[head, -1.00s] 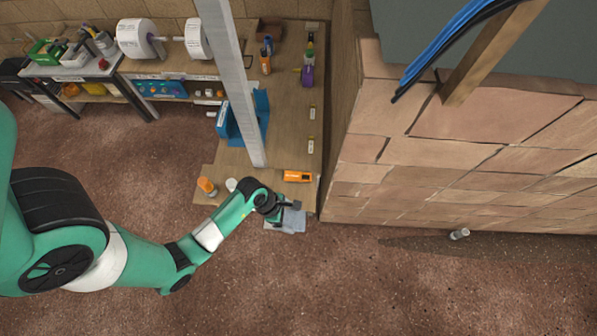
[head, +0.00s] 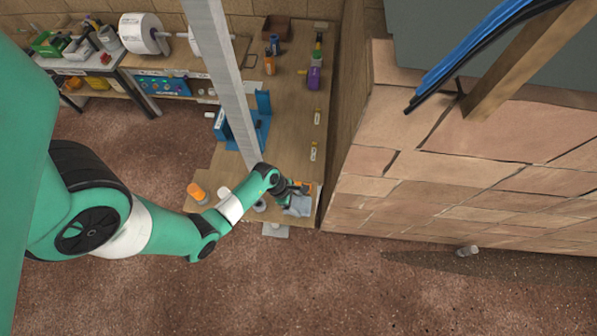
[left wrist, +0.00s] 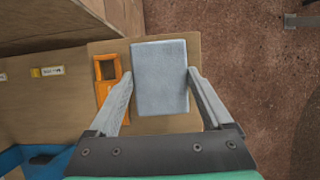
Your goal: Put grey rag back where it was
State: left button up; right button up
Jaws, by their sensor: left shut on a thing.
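The grey rag (head: 298,207) is a flat, pale blue-grey rectangle at the front right corner of the wooden bench (head: 228,162). My left gripper (head: 291,194) is shut on it. In the left wrist view, the rag (left wrist: 160,80) lies between the two fingers of the left gripper (left wrist: 160,75), which meet its long sides. The bench top shows behind it; whether the rag rests on the wood or hangs just above cannot be told. An orange device (left wrist: 108,72) lies close beside it, partly behind the left finger. My right gripper is out of view.
An orange-capped bottle (head: 197,192) stands near the bench's front left. A blue stand (head: 262,105) and a purple bottle (head: 314,77) are farther back. A grey upright post (head: 222,75) crosses the bench. A stone-clad block (head: 440,160) is on the right.

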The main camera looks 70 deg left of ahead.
pick_arm(q)
notch_tip(320, 180, down, 2)
jog(key=shift+s+d+f+b, duration=0.15)
jog(key=shift+b, duration=0.2)
jog(key=shift+r, duration=0.25)
jog(key=shift+f, duration=0.1)
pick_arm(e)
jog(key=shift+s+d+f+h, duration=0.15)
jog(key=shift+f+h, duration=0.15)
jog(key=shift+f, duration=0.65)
pick_arm(q)
jog(key=o, duration=1)
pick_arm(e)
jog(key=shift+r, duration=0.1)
